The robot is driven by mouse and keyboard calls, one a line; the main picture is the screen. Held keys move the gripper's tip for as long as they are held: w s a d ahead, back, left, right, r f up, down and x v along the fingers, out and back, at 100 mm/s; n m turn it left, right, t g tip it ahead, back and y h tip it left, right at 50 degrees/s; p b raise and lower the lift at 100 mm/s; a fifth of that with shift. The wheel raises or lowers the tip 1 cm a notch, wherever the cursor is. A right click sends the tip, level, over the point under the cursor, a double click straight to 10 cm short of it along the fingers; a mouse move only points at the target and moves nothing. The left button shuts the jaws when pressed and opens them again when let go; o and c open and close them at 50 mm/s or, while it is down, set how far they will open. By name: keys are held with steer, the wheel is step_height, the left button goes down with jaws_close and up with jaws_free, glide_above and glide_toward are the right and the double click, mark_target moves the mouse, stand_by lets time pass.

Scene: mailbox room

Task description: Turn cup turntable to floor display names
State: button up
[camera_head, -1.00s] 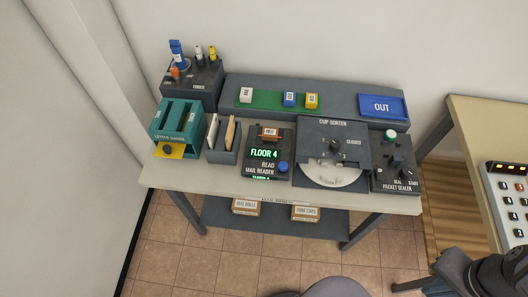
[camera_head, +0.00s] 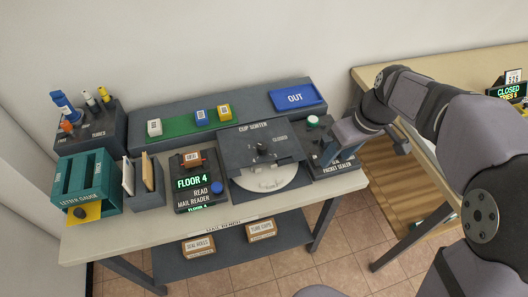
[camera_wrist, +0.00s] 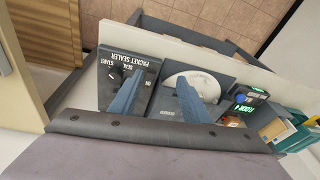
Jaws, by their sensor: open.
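The cup sorter (camera_head: 262,140) is a dark box on the bench with a black knob (camera_head: 262,150) on its sloped top. Its pale round turntable (camera_head: 266,179) shows below the cover's front edge, and also in the wrist view (camera_wrist: 204,82). The mail reader's display (camera_head: 192,183) reads FLOOR 4 in green; a small brown parcel lies above it. My gripper (camera_wrist: 158,78) is open and empty, its two fingers apart above the packet sealer and sorter side. In the head view my arm reaches in from the right, partly covering the packet sealer.
The packet sealer (camera_head: 334,163) stands right of the sorter. A blue OUT tray (camera_head: 297,97) and a green strip (camera_head: 182,126) with three small labelled blocks are on the raised shelf behind. The teal letter gauge (camera_head: 88,183) and envelope holder (camera_head: 144,184) stand left.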

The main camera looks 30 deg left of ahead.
steer(key=w+a+f+n+y+b, duration=0.15)
steer(key=a+n, duration=0.25)
steer(key=a, duration=0.5)
steer(key=n+b, duration=0.2)
steer(key=n, duration=0.1)
glide_toward(263, 145)
steer(key=f, duration=0.1)
steer(key=shift+g+y, duration=0.25)
steer(key=shift+g, duration=0.15)
steer(key=shift+w+p+x, duration=0.1)
steer(key=shift+p+x, duration=0.1)
steer(key=shift+x, duration=1.65)
steer(key=shift+w+p+x, duration=0.15)
steer(key=shift+x, duration=1.7)
steer(key=shift+c, duration=0.3)
jaws_close()
